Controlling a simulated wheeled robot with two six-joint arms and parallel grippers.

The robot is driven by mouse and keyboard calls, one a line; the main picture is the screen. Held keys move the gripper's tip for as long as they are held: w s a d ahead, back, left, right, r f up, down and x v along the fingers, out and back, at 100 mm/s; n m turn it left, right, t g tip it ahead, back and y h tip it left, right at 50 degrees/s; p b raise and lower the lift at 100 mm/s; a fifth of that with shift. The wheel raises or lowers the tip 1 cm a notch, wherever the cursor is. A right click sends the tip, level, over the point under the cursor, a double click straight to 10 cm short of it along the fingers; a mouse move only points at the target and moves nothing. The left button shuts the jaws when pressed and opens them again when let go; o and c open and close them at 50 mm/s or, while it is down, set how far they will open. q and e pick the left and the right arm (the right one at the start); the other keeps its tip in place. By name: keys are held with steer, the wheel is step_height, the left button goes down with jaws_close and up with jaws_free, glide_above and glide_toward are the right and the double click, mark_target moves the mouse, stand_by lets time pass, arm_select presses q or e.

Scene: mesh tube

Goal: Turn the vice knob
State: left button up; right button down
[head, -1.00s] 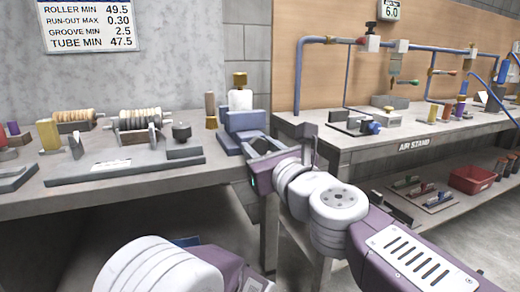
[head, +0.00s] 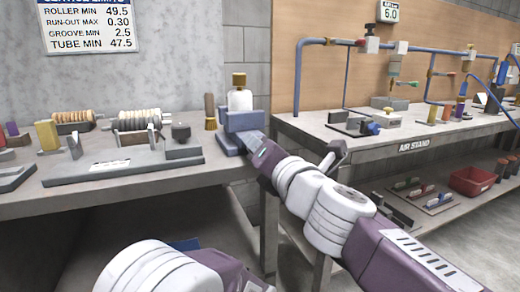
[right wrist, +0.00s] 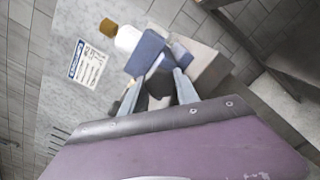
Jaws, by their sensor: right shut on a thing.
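The blue vice (head: 244,121) stands at the right end of the left bench, with a white cylinder (head: 240,100) with a brass top upright in it. In the right wrist view, the vice (right wrist: 146,52) looks tilted because my wrist is rolled. My right gripper (right wrist: 160,88) is at the vice's front, its fingers closed on either side of the dark vice knob (right wrist: 159,84). In the head view, my right arm hides the knob and fingers. My left arm shows at the lower left, but its gripper is out of view.
A brush (head: 210,112) stands just left of the vice. Rollers on stands (head: 138,120) and a dark round piece (head: 181,132) are further left on the bench. The air stand bench (head: 370,145) with pipes is to the right. A red bin (head: 472,180) sits on its lower shelf.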

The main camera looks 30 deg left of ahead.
steer(key=shift+f+m, duration=0.2)
steer(key=shift+m, duration=0.4)
steer(key=shift+m, duration=0.3)
steer(key=c, duration=0.9)
jaws_free()
